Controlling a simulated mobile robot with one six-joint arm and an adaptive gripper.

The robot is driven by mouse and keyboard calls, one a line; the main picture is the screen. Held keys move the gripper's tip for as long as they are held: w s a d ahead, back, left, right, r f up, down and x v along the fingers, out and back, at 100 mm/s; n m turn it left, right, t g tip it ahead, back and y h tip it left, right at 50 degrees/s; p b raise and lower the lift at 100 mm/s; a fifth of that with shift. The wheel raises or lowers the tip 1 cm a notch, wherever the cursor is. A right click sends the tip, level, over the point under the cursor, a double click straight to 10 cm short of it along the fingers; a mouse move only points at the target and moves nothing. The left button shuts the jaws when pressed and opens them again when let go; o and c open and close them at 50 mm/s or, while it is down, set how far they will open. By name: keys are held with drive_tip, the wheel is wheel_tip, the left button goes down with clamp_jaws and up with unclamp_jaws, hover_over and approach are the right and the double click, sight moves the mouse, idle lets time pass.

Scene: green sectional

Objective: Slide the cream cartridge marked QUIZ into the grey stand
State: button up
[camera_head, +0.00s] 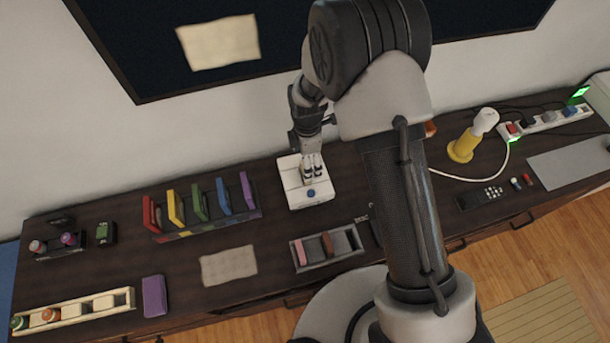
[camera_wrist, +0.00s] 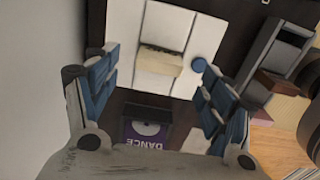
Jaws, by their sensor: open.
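A cream block (camera_wrist: 160,62), apparently the cream cartridge, stands up from the middle of the white console (camera_head: 295,190) in the wrist view. I cannot read its marking, and my gripper largely hides it in the head view. My gripper (camera_head: 312,173) is open above the console. In the wrist view its two blue-padded fingers (camera_wrist: 155,70) are spread wide to either side of the block. The grey stand (camera_head: 330,262) lies in front and slightly right of the console. It holds a pink cartridge (camera_head: 300,252) and a brown one (camera_head: 327,244), with bare room at its right.
A rack with several coloured cartridges (camera_head: 201,208) stands left of the console; its purple one reads DANCE (camera_wrist: 147,128) in the wrist view. A cream sheet (camera_head: 229,266) lies left of the stand. My arm hides part of the bench.

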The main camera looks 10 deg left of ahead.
drive_tip(key=shift+s+a+f+b, duration=0.15)
drive_tip(key=shift+f+b, duration=0.2)
drive_tip(key=shift+f, duration=1.2)
drive_tip(key=shift+a+f+b, duration=0.15)
drive_tip(key=shift+f+b, duration=0.2)
drive_tip(key=shift+f, duration=1.15)
drive_tip(key=shift+c, duration=0.2)
drive_tip(key=c, duration=1.1)
